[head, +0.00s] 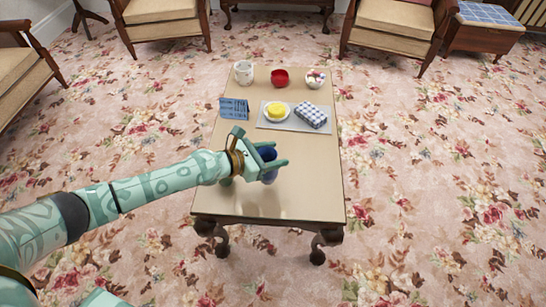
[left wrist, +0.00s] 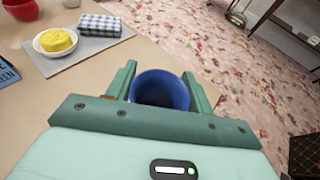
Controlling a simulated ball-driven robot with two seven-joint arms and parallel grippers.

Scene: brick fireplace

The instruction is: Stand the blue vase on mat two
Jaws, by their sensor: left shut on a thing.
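The blue vase (head: 269,173) is between the fingers of my left gripper (head: 277,154), over the near half of the table. In the left wrist view the vase (left wrist: 160,92) shows its round open mouth between the two green fingers (left wrist: 160,80), which are shut on it. I cannot tell whether its base touches the tabletop. A flat grey mat or board (head: 268,123) lies on the table's far right part, with a plate and a checked cloth on it. I see no readable mat number. My right gripper is not in view.
On the wooden table (head: 310,190) stand a white patterned cup (head: 243,72), a red bowl (head: 279,77), a small bowl of round things (head: 315,78) and a blue lettered card (head: 234,108). A yellow item (head: 277,112) sits on the plate. The near tabletop is mostly clear.

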